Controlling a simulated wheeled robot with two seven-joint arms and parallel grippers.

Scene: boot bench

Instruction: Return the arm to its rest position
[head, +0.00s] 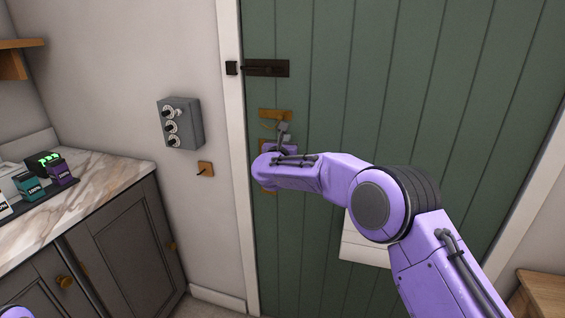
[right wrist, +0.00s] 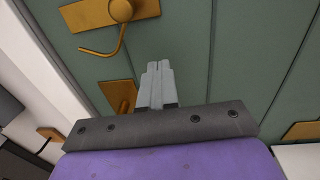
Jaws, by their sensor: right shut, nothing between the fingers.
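My right arm, purple, reaches across the head view to the green door (head: 330,60). My right gripper (head: 285,128) is at the door's left side, by the brass fittings. In the right wrist view, its grey fingers (right wrist: 157,78) are shut together with nothing between them. A brass plate with a round knob and a curved lever (right wrist: 110,15) lies beyond the fingertips. A second brass plate (right wrist: 117,95) is beside the fingers, partly hidden. I cannot tell whether the fingers touch the door. A purple bit of my left arm shows at the bottom left of the head view; its gripper is out of view.
A dark bolt (head: 266,68) is on the door above the brass fittings. A grey box with knobs (head: 180,124) and a small brass hook plate (head: 205,169) are on the wall. A marble counter (head: 110,176) with labelled packs (head: 62,174) stands left. A wooden surface (head: 543,290) is bottom right.

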